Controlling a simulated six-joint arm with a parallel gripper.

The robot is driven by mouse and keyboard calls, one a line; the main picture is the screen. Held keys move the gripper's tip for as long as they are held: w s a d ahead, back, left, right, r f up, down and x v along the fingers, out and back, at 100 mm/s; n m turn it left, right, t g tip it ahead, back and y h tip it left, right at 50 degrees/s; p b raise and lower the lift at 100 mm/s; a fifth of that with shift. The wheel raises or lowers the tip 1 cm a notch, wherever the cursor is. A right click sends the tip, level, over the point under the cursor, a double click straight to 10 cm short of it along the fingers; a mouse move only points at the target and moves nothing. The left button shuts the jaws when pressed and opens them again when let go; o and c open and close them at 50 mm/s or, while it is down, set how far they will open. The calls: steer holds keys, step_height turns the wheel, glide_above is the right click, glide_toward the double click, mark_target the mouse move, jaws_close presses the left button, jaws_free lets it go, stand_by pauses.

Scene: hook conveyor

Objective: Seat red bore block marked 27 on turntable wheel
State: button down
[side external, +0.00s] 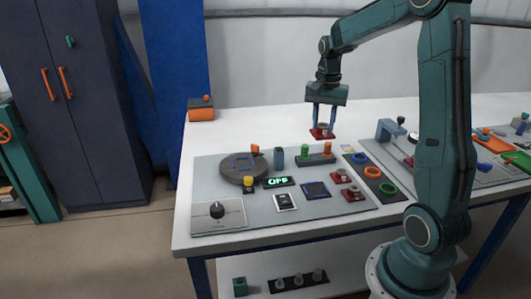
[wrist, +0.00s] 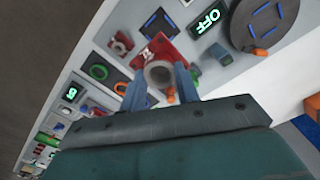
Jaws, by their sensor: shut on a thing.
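My gripper (side external: 322,126) is shut on a red block (side external: 320,134) with a grey round bore piece standing on it. It holds the block in the air above the back of the panel, right of the turntable. In the wrist view the red block (wrist: 172,45) sits between the two blue fingers (wrist: 160,79); a white mark on it is too small to read. The turntable wheel (side external: 232,172) is a dark grey disc at the panel's left, with blue slot outlines on top and orange and yellow pieces at its edge. It also shows in the wrist view (wrist: 262,38), apart from the block.
Two more red blocks (side external: 353,193) stand on the panel's right. A lit OFF display (side external: 278,181) lies beside the wheel. A blue-grey post (side external: 278,157) and a rack with green and orange pegs (side external: 315,159) stand between wheel and gripper.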

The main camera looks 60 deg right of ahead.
steer(key=shift+w, duration=0.15)
steer(key=w+a+f, duration=0.1)
steer(key=w+f, duration=0.2)
steer(key=w, duration=0.5)
steer(key=w+a+f, duration=0.2)
steer(key=w+f, duration=0.1)
steer(key=w, duration=0.6)
steer(key=w+a+f, duration=0.1)
steer(key=w+f, duration=0.2)
steer(key=w, duration=0.5)
steer(key=shift+w+a+f, duration=0.3)
steer(key=shift+f, duration=0.1)
steer(key=shift+f, duration=0.1)
steer(key=shift+f, duration=2.65)
steer(key=shift+f, duration=0.65)
stand_by(0.7)
steer(key=c, duration=0.9)
jaws_free()
steer(key=shift+c, duration=0.2)
